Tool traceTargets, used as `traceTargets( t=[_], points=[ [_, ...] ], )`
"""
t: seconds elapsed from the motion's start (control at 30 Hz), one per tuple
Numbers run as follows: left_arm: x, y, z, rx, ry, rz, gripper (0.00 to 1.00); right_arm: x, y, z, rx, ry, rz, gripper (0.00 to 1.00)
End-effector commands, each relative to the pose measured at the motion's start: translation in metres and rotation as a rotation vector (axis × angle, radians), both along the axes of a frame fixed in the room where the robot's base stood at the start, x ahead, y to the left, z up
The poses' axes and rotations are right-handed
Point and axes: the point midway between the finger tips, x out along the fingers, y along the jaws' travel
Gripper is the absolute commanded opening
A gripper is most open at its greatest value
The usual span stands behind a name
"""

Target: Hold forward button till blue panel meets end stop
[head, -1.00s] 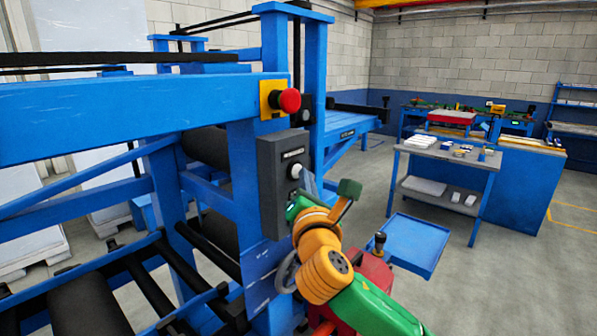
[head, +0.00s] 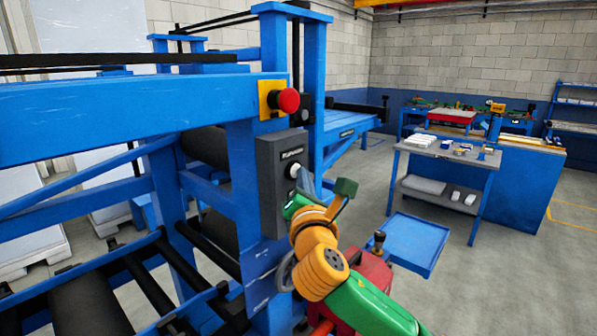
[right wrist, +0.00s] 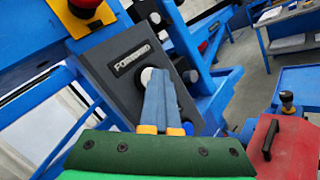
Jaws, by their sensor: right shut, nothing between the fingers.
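The dark grey control box (head: 268,190) is on a blue post of the machine. Its white round button (head: 292,171) sits below a label, which reads FORWARD in the right wrist view. My right gripper (head: 299,184) is shut and empty, with its fingertips at the button. In the right wrist view, the blue fingers (right wrist: 157,78) overlap the white button (right wrist: 147,76) and hide part of it. I cannot tell whether they press it in. I cannot clearly pick out the blue panel or the end stop. My left gripper is not in view.
A red emergency button (head: 289,100) on a yellow plate (head: 268,100) sits above the control box. Black rollers (head: 85,300) and blue frame bars fill the left.

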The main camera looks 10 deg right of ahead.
Motion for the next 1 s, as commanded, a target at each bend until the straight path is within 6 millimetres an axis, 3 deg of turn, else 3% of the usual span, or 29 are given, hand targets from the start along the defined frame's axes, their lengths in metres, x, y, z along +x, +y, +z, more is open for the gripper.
traceTargets(
  t=[0.77, 1.0],
  points=[
    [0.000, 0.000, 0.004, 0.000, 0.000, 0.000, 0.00, -0.013, -0.010, -0.002, 0.000, 0.001, 0.001, 0.00],
    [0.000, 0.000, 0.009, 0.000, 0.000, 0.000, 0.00, -0.029, -0.023, -0.001, 0.000, 0.001, -0.001, 0.00]
  ],
)
